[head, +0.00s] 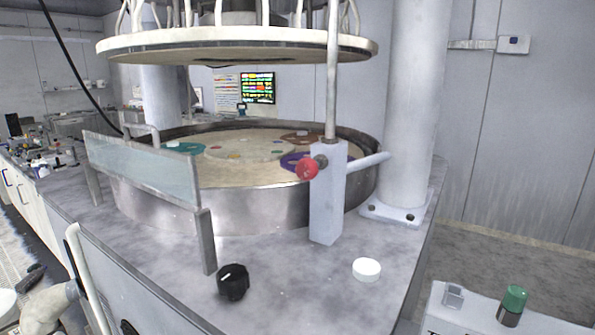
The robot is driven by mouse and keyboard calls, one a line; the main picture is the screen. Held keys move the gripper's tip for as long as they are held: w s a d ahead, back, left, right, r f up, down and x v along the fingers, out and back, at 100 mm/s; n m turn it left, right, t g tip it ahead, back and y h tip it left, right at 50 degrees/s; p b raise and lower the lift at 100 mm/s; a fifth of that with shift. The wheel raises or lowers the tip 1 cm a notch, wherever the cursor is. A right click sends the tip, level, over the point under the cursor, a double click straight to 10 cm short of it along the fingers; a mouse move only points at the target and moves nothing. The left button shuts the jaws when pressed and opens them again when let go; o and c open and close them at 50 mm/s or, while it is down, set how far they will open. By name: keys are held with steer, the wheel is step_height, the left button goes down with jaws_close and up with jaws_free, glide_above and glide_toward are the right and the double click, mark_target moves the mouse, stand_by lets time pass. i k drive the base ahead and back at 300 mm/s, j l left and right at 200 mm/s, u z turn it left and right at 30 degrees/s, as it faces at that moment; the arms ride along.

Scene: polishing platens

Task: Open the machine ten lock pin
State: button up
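The lock pin shows as a red round knob (307,169) on the side of an upright grey post (327,200) at the front right of the polishing machine. A small dark end shows just right of the knob on the post. A thin metal rod rises from the post toward the raised upper plate (240,45). I cannot tell from this view whether the pin is in or pulled out. No machine number is readable. My gripper is not in view, and nothing is seen touching the knob.
A round metal tub (245,208) with a platen and coloured discs lies under the plate. A clear guard (145,168) stands at its front left. A black knob (233,282) and a white button (366,269) are on the grey worktop. A thick column (412,110) stands right.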

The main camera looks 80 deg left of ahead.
mark_target(306, 169)
steer(key=u, duration=2.35)
